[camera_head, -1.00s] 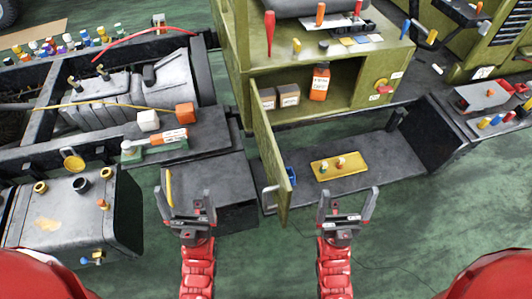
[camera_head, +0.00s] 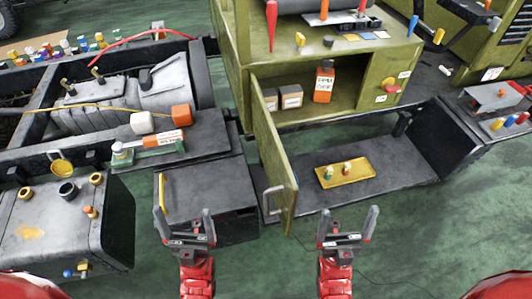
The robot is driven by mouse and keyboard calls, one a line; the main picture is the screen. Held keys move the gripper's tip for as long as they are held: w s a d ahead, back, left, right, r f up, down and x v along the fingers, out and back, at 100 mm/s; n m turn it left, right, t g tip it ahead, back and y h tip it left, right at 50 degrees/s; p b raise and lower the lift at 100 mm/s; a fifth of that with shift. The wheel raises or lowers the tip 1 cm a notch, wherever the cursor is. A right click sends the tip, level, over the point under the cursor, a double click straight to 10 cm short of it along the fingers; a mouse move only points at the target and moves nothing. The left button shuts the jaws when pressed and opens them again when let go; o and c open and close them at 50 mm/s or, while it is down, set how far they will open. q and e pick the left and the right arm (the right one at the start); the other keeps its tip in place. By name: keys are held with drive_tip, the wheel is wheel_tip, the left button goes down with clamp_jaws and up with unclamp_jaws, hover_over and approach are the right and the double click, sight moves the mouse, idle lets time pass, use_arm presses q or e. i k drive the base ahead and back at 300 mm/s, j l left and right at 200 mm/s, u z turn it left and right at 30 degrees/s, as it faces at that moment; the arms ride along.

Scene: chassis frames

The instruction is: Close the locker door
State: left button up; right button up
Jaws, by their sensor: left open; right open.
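The locker door (camera_head: 273,165) is an olive-green panel hinged at the left side of the olive locker (camera_head: 375,92). It stands swung open, jutting toward me, with a pale handle (camera_head: 268,201) near its lower left. Inside the locker are an orange bottle (camera_head: 324,83) and small grey boxes (camera_head: 291,96). My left gripper (camera_head: 184,218) is open and empty, left of and nearer than the door. My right gripper (camera_head: 347,220) is open and empty, right of the door's near edge. Neither touches the door.
A dark open bay (camera_head: 400,160) below the locker holds a yellow tray (camera_head: 345,173). A dark box (camera_head: 205,187) stands left of the door. A grey tank (camera_head: 50,225) is at the left. Tools lie on the locker's top. Green floor (camera_head: 420,240) is clear at the right.

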sight(284, 187)
drive_tip(key=k+j+z, duration=0.7)
drive_tip(key=j, duration=0.15)
drive_tip(key=i, duration=0.05)
